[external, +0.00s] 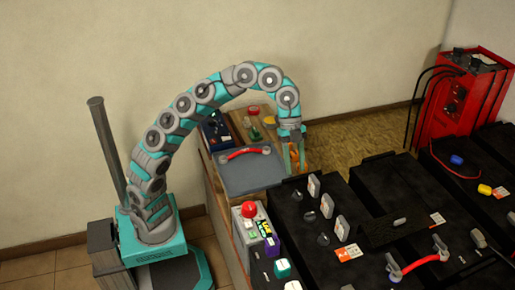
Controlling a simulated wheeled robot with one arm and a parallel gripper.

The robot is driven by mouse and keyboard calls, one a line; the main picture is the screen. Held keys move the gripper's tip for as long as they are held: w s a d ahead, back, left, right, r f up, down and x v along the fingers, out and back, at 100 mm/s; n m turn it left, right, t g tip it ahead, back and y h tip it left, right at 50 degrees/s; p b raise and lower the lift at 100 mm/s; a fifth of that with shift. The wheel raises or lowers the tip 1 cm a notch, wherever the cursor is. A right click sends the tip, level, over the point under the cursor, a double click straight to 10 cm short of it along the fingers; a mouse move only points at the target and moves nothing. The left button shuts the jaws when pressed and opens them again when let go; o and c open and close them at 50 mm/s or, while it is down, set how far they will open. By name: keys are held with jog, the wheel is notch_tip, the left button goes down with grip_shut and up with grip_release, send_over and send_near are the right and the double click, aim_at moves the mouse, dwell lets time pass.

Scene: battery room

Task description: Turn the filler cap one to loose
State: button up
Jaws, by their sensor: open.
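The nearest black battery (375,267) has a row of small grey upright pieces on its top: a far one (313,186), a middle one (326,206) and a near one (342,230). A dark round spot lies left of each. These may be the filler caps; I cannot tell which is cap one. My gripper (296,168) points down beyond the battery's far end, near the right edge of the grey tray. Its fingers are apart, with something orange between or behind them that I cannot make out. It is apart from the grey pieces.
The grey tray (262,180) holds a red-handled link (245,153). A control box with a red button (249,209) stands left of the battery. Another red-handled link (425,262) lies on the battery. More black batteries and a red charger (468,95) with cables are to the right.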

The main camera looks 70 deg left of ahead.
aim_at(297, 191)
jog(key=shift+x, duration=3.7)
jog(key=shift+c, duration=0.3)
grip_shut()
